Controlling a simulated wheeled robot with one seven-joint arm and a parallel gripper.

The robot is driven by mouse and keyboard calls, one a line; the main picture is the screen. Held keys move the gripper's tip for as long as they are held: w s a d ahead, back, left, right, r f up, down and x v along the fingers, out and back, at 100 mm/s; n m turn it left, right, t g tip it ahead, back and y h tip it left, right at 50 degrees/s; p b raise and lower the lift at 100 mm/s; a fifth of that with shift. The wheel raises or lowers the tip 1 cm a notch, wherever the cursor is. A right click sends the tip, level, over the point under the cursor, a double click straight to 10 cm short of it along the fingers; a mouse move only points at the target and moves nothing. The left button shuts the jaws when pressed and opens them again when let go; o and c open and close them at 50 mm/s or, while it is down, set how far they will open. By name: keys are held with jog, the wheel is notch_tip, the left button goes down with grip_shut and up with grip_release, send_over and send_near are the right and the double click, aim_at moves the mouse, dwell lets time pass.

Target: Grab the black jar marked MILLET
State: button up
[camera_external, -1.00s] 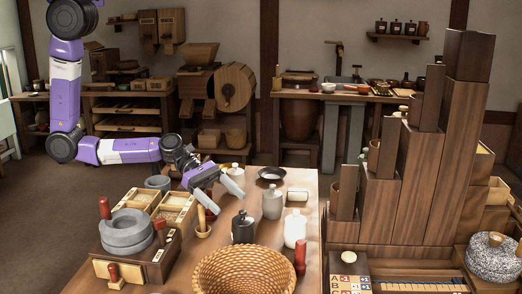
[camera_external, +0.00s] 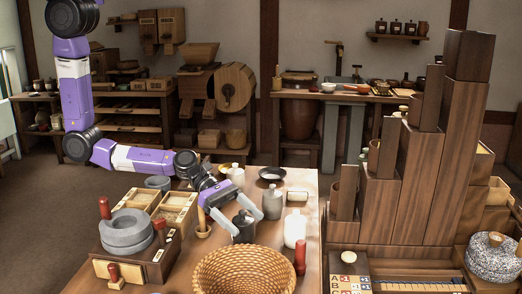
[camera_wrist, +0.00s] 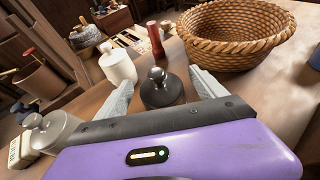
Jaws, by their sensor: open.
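The black jar (camera_external: 243,232) stands upright on the table, just behind the wicker basket. In the wrist view the black jar (camera_wrist: 162,94) shows its round knobbed lid between my two fingers. No MILLET marking can be read on it in either view. My gripper (camera_external: 244,220) is open and reaches down at the black jar, with its pale fingers on either side of the jar's top. In the wrist view my gripper (camera_wrist: 161,87) shows a gap between each finger and the lid; I cannot tell how low the fingertips are.
A white jar (camera_external: 294,229) and a grey jar (camera_external: 272,203) stand right of the black jar. The wicker basket (camera_external: 243,270) is in front, with a red-handled piece (camera_external: 300,256) beside it. A quern (camera_external: 127,232) and grain boxes (camera_external: 176,209) stand left. Tall wooden blocks (camera_external: 418,185) rise at right.

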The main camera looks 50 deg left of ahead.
grip_shut()
jog(key=shift+r, duration=0.15)
